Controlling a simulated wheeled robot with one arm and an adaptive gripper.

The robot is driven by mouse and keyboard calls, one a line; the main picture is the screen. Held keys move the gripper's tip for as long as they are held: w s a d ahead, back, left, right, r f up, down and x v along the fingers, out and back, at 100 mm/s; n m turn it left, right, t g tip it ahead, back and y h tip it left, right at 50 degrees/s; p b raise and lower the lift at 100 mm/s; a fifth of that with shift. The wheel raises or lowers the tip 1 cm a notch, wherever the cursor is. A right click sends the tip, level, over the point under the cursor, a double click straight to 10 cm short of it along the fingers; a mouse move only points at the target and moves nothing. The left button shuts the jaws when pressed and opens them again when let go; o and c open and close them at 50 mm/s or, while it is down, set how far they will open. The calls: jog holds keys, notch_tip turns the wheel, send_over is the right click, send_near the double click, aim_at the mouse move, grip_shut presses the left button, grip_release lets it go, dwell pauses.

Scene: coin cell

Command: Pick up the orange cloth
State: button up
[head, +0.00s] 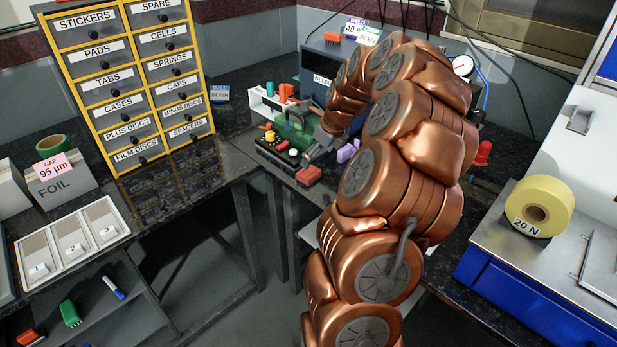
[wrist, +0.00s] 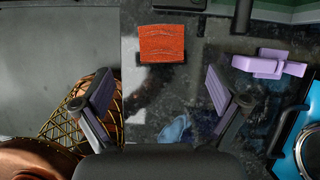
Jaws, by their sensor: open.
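The orange cloth (wrist: 162,43) is a small folded square lying flat on the dark speckled worktop in the wrist view. In the head view an orange-red patch (head: 309,175), which looks like the same cloth, lies near the bench's front edge. My gripper (wrist: 158,76) is open and empty, its two fingers spread wide. In the wrist view the cloth sits beyond the fingertips, roughly centred between them, and nothing touches it. In the head view my gripper (head: 318,150) is above the bench near the cloth, partly hidden by my copper arm.
A purple piece (wrist: 270,65) lies right of the cloth and also shows in the head view (head: 347,152). A blue-rimmed round device (wrist: 307,140) is at the wrist view's right edge. A labelled drawer cabinet (head: 135,80) stands left. A yellow roll (head: 537,205) is right.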

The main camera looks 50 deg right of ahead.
aim_at(309, 172)
jog(key=shift+p+x, duration=0.75)
jog(key=shift+x, duration=3.05)
jog(key=shift+d, duration=0.15)
jog(key=c, duration=1)
jog(key=shift+r, duration=0.1)
jog(key=shift+c, duration=0.2)
jog(key=shift+s+r+b, duration=0.15)
jog(key=shift+r+b, duration=0.3)
jog(key=shift+r, duration=1.25)
jog(key=s+a+b, duration=0.1)
jog(key=s+a, duration=0.3)
jog(key=s, duration=0.2)
jog(key=s+a+r+b, duration=0.1)
jog(key=s+a, duration=0.3)
jog(key=s, duration=0.3)
jog(key=shift+a+r, duration=0.2)
jog(key=shift+a, duration=0.15)
jog(key=shift+s, duration=0.1)
